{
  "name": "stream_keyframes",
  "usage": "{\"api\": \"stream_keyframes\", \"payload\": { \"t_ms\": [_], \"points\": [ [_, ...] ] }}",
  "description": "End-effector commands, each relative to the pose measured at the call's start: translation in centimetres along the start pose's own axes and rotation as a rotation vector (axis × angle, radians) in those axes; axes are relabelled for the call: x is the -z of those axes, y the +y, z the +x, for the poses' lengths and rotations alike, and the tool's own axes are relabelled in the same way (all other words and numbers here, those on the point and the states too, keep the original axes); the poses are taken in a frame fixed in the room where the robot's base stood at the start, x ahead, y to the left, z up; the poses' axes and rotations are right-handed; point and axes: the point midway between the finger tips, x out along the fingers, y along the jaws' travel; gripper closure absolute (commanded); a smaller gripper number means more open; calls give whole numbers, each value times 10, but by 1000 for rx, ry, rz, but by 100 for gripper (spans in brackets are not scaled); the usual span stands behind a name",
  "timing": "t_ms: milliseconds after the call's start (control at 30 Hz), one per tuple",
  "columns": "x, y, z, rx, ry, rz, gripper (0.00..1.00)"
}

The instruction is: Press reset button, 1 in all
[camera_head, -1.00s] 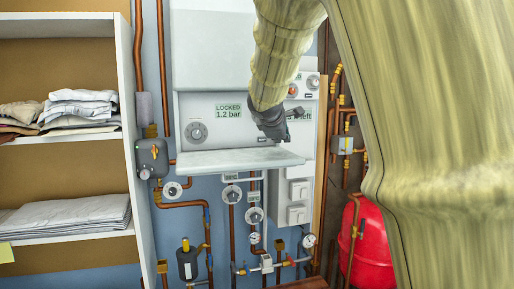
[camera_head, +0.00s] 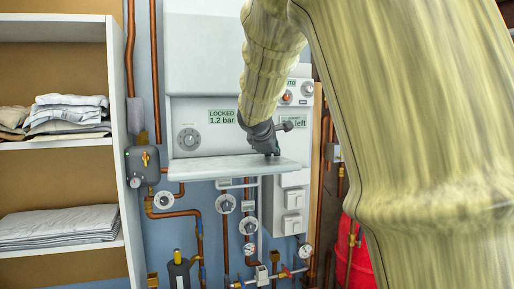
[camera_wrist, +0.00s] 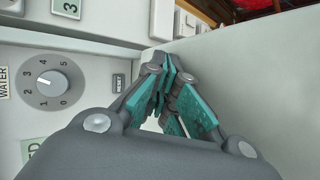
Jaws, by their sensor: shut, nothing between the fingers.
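No button marked reset is readable in either view. On the narrow right panel in the head view, a round orange-red control (camera_head: 287,97) sits beside a dial (camera_head: 306,89), above a green display (camera_head: 293,121) ending in "left". My gripper (camera_head: 272,153) is shut and empty, pointing down just above the tray-like ledge, and hides part of the white panel. In the wrist view my gripper (camera_wrist: 163,65) has its fingers together. A dial marked WATER (camera_wrist: 45,83) lies left of it, with a small dark tag (camera_wrist: 121,83) between; its lettering is unclear.
The white ledge (camera_head: 215,168) juts out below the panel with the LOCKED 1.2 bar display (camera_head: 221,116). Copper pipes and gauges (camera_head: 226,204) are underneath. White shelves (camera_head: 119,150) with folded cloth stand left. A red tank (camera_head: 356,255) is partly behind my arm.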

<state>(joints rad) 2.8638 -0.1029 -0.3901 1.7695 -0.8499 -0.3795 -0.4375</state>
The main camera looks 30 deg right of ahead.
Motion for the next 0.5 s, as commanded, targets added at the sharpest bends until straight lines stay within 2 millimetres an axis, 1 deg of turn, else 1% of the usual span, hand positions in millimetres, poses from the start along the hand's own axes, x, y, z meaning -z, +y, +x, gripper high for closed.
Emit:
{"api": "stream_keyframes", "payload": {
  "t_ms": [500],
  "points": [
    [28, 31, 39, 1, -1, -1, 100]
  ]
}}
